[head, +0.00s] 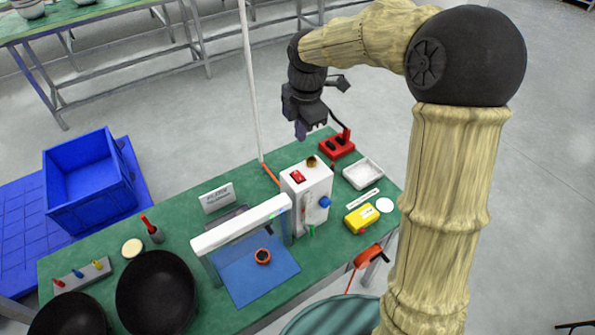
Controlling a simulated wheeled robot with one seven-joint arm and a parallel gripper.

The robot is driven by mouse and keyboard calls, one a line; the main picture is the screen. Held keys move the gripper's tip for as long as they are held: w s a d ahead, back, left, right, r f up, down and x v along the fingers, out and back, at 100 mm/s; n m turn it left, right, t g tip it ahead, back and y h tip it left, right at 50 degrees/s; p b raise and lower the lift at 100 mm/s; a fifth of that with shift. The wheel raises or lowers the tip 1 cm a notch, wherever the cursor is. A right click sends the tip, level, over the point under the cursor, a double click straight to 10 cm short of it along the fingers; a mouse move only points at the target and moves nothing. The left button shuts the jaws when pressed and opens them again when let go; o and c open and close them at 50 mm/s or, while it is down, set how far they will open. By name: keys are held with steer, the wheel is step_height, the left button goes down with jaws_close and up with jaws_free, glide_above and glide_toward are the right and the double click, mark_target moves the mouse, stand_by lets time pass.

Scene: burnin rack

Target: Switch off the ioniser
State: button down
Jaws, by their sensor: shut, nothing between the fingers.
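A white upright box (318,188) stands on the green bench, with a red rocker switch (298,177) and a dark brown knob (311,161) on top and a blue knob (325,202) on its side. It may be the ioniser; no readable label confirms this. The switch's position is too small to tell. A white bar (242,226) on legs stands left of the box, over a blue mat (262,282). My gripper (300,131) is shut and empty, pointing down above the bench's back edge, behind the box and apart from it.
A red block with black parts (337,146), a white tray (363,173) and a yellow device (361,219) lie right of the box. Black bowls (157,290) stand front left. A thin pale post (250,80) rises behind the bench. A blue crate (90,180) stands on the left.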

mark_target(297, 172)
stand_by(0.3)
steer(key=f+p, duration=0.1)
steer(key=f, duration=0.3)
steer(key=w+f+p, duration=0.1)
steer(key=f, duration=0.4)
steer(key=f+p, duration=0.1)
steer(key=f, duration=0.4)
steer(key=shift+w+a, duration=0.3)
steer(key=shift+a, duration=0.1)
steer(key=shift+r, duration=0.1)
